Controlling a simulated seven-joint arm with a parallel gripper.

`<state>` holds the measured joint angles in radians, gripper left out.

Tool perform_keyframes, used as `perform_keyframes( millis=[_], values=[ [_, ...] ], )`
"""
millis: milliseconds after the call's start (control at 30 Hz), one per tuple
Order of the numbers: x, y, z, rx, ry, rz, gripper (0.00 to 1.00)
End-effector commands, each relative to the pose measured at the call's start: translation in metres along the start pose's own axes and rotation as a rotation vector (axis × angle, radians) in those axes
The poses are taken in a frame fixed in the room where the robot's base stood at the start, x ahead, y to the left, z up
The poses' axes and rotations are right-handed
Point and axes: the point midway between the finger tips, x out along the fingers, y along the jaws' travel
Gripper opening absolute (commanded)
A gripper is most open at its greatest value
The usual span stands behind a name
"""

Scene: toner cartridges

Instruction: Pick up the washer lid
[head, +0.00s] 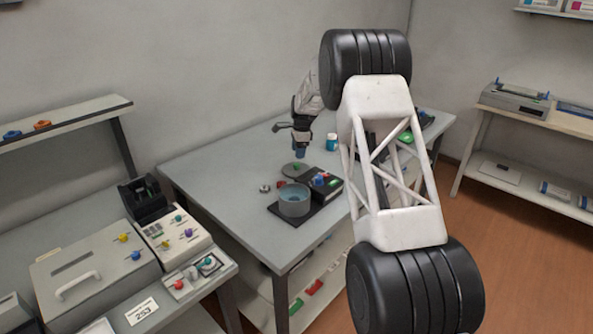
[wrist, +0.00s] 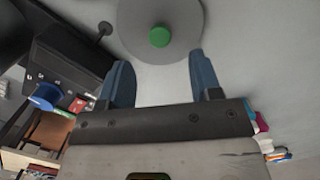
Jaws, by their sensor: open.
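The washer lid is a flat grey disc with a green knob; it lies on the grey table in the head view (head: 290,172). In the wrist view the lid (wrist: 182,18) is at the top centre, partly cut off by the frame edge. The washer, a round grey tub with bluish contents (head: 294,205), stands uncovered in front of the lid. My gripper (head: 300,153) is above and just behind the lid. In the wrist view its two blue fingers (wrist: 158,72) are spread, with nothing between them, and the green knob shows just beyond them.
A dark control box (head: 321,185) with coloured knobs stands right beside the washer and lid. A small ring-like part (head: 265,188) lies left of the lid. A blue-and-white cup (head: 332,142) stands right of my gripper. The table's left part is clear.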

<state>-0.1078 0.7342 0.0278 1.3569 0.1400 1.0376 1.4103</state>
Motion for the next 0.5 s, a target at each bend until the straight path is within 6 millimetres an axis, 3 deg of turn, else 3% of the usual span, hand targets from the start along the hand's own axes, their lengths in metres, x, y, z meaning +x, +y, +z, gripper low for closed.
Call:
perform_keyframes(
  millis=[500],
  values=[
    [0.0106,0.0003,-0.0001,0.0,0.0,0.001,0.58]
  ],
)
